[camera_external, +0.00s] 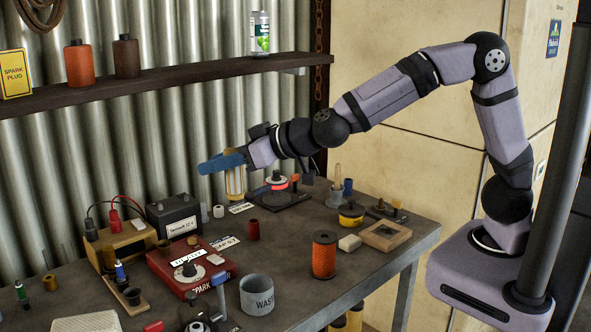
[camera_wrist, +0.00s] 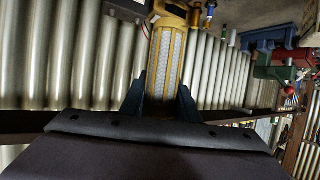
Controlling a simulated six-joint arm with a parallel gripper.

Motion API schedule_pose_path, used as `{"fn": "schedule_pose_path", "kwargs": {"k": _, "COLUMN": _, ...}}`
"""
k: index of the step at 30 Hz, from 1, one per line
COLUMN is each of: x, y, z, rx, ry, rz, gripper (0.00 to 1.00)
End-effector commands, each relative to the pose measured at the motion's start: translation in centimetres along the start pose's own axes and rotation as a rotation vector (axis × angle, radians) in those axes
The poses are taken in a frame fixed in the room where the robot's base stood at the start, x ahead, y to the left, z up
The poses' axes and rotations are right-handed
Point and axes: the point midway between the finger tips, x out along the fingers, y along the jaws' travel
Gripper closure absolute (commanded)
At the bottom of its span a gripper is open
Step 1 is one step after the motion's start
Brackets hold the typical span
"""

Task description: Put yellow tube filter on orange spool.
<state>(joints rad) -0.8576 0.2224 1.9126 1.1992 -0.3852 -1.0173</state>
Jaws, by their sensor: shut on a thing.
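The yellow tube filter (camera_external: 236,184), a yellow cage around a pale core, is upright near the corrugated wall. My gripper (camera_external: 222,162) has blue fingers shut on it; the filter hangs below them in the external view. In the wrist view the filter (camera_wrist: 168,58) extends away from between the two fingers (camera_wrist: 160,95). I cannot tell exactly how far its lower end is from the bench. The orange spool (camera_external: 324,256) stands upright on the bench, to the right of and nearer the camera than my gripper, with a dark top.
A grey WASH tin (camera_external: 257,294) stands front-left of the spool, and a white block (camera_external: 349,243) lies to its right. A red box (camera_external: 192,267), a dark battery (camera_external: 174,216) and a small red cup (camera_external: 253,229) stand to the left. A shelf (camera_external: 150,80) runs above.

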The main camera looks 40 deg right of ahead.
Motion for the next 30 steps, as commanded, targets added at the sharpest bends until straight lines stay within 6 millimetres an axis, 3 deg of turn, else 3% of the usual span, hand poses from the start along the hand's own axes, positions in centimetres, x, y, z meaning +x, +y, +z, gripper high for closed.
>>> {"fn": "schedule_pose_path", "kwargs": {"k": 1, "x": -1.2, "y": -1.4, "z": -0.6, "rx": -0.001, "ry": 0.003, "rz": -0.014, "gripper": 0.93}}
{"fn": "schedule_pose_path", "kwargs": {"k": 4, "x": -3.0, "y": -2.8, "z": -1.3, "rx": -0.003, "ry": 0.003, "rz": -0.013, "gripper": 0.93}}
{"fn": "schedule_pose_path", "kwargs": {"k": 10, "x": -7.5, "y": -3.7, "z": -2.0, "rx": 0.023, "ry": 0.000, "rz": 0.055, "gripper": 0.93}}
{"fn": "schedule_pose_path", "kwargs": {"k": 14, "x": -9.5, "y": -1.1, "z": -1.0, "rx": 0.067, "ry": -0.004, "rz": 0.174, "gripper": 0.93}}
{"fn": "schedule_pose_path", "kwargs": {"k": 17, "x": -10.4, "y": 2.2, "z": 0.7, "rx": 0.113, "ry": -0.006, "rz": 0.293, "gripper": 0.93}}
{"fn": "schedule_pose_path", "kwargs": {"k": 24, "x": -12.4, "y": 9.1, "z": 6.3, "rx": 0.213, "ry": -0.005, "rz": 0.544, "gripper": 0.93}}
{"fn": "schedule_pose_path", "kwargs": {"k": 30, "x": -14.6, "y": 12.7, "z": 8.7, "rx": 0.272, "ry": -0.001, "rz": 0.668, "gripper": 0.93}}
